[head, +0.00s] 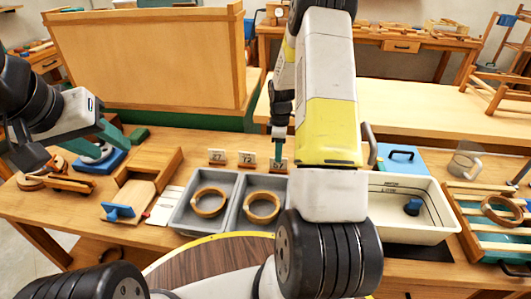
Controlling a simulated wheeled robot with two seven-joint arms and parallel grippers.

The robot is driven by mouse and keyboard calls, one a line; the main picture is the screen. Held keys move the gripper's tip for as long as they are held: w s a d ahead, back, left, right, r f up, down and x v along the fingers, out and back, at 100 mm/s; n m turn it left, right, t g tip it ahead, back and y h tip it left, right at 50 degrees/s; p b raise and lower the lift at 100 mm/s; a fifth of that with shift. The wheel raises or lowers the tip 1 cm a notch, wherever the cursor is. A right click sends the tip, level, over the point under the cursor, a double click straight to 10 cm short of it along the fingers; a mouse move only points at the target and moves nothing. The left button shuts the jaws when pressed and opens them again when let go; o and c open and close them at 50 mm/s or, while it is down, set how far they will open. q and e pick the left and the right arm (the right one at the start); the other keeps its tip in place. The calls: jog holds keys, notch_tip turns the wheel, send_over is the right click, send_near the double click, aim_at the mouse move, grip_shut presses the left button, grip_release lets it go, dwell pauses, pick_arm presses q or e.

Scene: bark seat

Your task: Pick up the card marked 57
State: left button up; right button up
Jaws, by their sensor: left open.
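Three small cards stand in wooden holders in a row behind the grey tray. The left card (217,156) looks like 27, though its first digit is hard to read. The middle card (247,158) looks like 72. The right card's holder (277,169) shows below my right gripper (278,160), which covers its face, so its number is hidden. My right gripper points down at this card; whether it touches it or is shut on it cannot be seen. My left gripper (98,142) is open and empty, far left, over a blue block.
A grey two-part tray (233,203) holds two wooden rings. A white bin (432,222) and a slatted crate (475,240) stand to the right. A wooden box (160,172) and a blue-handled board (128,205) lie left. A tall wooden panel (150,60) rises behind.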

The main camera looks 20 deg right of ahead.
aim_at(278, 165)
notch_tip(278, 165, down, 4)
jog(key=shift+f, duration=0.1)
grip_shut()
dwell(0.4)
